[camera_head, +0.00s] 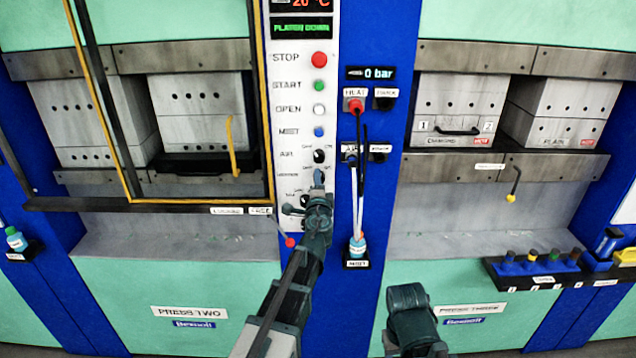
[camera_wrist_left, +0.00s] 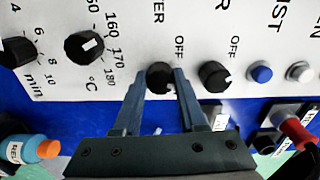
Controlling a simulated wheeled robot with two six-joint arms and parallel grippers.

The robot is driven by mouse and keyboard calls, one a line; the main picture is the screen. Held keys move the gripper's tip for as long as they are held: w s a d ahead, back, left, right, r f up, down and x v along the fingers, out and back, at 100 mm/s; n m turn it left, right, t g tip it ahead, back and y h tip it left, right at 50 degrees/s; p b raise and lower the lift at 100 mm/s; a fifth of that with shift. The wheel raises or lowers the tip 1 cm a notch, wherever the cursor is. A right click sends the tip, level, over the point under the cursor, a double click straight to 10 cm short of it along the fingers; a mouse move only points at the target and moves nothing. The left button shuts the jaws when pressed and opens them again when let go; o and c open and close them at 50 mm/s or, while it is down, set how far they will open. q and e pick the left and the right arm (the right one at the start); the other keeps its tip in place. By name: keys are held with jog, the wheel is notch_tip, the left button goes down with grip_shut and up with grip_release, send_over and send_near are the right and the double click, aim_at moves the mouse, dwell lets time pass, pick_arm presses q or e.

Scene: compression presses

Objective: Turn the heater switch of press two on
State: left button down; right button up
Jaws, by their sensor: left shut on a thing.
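The control panel (camera_head: 290,120) of press two carries a column of labelled buttons and knobs. My left gripper (camera_head: 319,190) is at the lower part of this panel. In the left wrist view my left gripper (camera_wrist_left: 160,105) has its two fingers on either side of the black heater knob (camera_wrist_left: 159,76) and is shut on it. An OFF mark is printed beside this knob; I cannot tell which way its pointer faces. In the head view the gripper covers most of the heater switch. Only a part of my right arm shows at the bottom; no right fingers are visible.
The air knob (camera_wrist_left: 214,75) is right beside the gripped knob, and the temperature dial (camera_wrist_left: 85,47) is on the other side. Cables and a spray bottle (camera_head: 357,247) are on the blue column to the right.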

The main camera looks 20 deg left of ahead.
pick_arm(q)
jog(key=shift+m, duration=1.8)
jog(key=shift+c, duration=2.3)
grip_release()
